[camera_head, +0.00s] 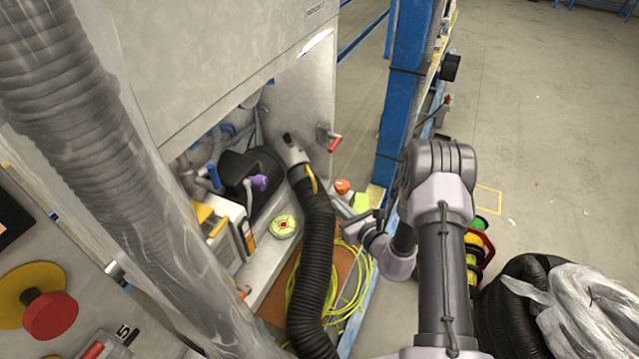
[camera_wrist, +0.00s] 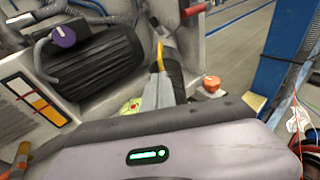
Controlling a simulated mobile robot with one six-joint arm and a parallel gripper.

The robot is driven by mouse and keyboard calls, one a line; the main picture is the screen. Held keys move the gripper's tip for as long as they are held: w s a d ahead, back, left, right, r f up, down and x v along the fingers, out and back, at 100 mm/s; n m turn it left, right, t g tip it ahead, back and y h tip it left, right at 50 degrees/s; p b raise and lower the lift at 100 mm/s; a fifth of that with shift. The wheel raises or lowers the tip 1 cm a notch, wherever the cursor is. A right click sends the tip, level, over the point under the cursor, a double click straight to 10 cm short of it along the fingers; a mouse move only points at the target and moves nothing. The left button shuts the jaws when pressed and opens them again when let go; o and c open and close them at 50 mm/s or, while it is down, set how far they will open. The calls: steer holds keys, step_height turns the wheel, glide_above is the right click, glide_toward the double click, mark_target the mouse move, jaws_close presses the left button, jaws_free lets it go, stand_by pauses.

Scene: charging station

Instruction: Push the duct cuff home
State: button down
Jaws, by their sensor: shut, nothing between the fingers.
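The duct cuff (camera_head: 292,153) is a light grey sleeve at the upper end of a black corrugated hose (camera_head: 316,240), inside the open cabinet bay. A yellow strip (camera_head: 312,179) runs along its lower end. Whether the cuff is fully seated cannot be told. My gripper (camera_head: 352,229) is shut and empty, to the right of the hose, lower than the cuff and apart from it.
A red-handled valve (camera_head: 334,143) sticks out right of the cuff. A black motor (camera_head: 250,180) with a purple knob stands left. A blue post (camera_head: 404,90) rises at right. Yellow cable (camera_head: 352,285) lies beside the hose. A large translucent duct (camera_head: 110,170) crosses the left foreground.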

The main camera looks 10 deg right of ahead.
steer(key=b, duration=0.3)
glide_toward(310, 189)
steer(key=w+r, duration=0.1)
steer(key=w, duration=0.1)
steer(key=w+r, duration=0.1)
steer(key=w, duration=0.1)
steer(key=shift+a+r, duration=0.25)
steer(key=shift+r, duration=0.1)
steer(key=shift+w, duration=0.15)
